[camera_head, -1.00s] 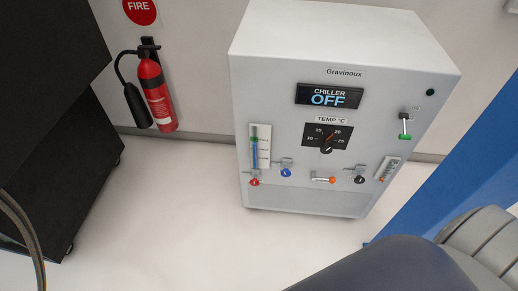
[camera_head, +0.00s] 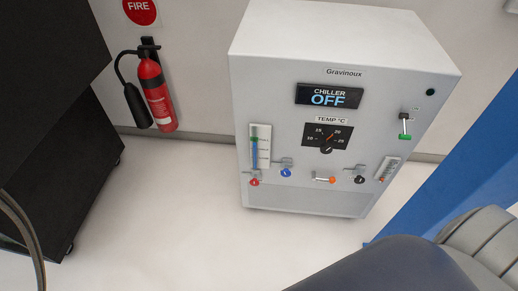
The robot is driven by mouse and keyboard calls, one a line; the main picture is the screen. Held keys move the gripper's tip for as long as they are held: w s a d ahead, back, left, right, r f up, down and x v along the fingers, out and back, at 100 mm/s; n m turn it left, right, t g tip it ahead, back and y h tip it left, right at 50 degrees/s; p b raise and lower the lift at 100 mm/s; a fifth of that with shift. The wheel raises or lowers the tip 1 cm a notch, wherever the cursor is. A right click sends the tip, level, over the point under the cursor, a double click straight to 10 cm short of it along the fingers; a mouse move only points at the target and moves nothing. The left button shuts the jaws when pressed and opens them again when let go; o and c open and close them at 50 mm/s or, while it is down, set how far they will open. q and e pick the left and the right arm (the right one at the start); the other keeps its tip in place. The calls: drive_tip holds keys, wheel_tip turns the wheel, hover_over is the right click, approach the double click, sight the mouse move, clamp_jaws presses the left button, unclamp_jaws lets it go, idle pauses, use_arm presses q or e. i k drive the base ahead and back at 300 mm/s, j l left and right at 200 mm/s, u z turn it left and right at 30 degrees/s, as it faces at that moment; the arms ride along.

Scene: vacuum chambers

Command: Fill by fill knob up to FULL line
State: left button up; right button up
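The white Gravinoux chiller (camera_head: 345,60) stands against the wall, its display (camera_head: 329,95) reading CHILLER OFF. A vertical level gauge (camera_head: 255,152) with a blue column is on the front's left; its line labels are too small to read. Low on the front are a red knob (camera_head: 254,182), a blue knob (camera_head: 286,172), an orange-tipped handle (camera_head: 331,180) and a black knob (camera_head: 360,179). I cannot read which is the fill knob. Neither of my grippers is in view. A part of my arm (camera_head: 400,265) shows at the bottom right, apart from the knobs in the picture.
A temperature dial (camera_head: 328,138) is below the display. A red fire extinguisher (camera_head: 157,95) hangs left of the chiller. Black cabinets (camera_head: 60,170) stand at far left. The floor before the chiller is clear.

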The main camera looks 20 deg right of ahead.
sight(286, 173)
drive_tip(key=z, duration=1.3)
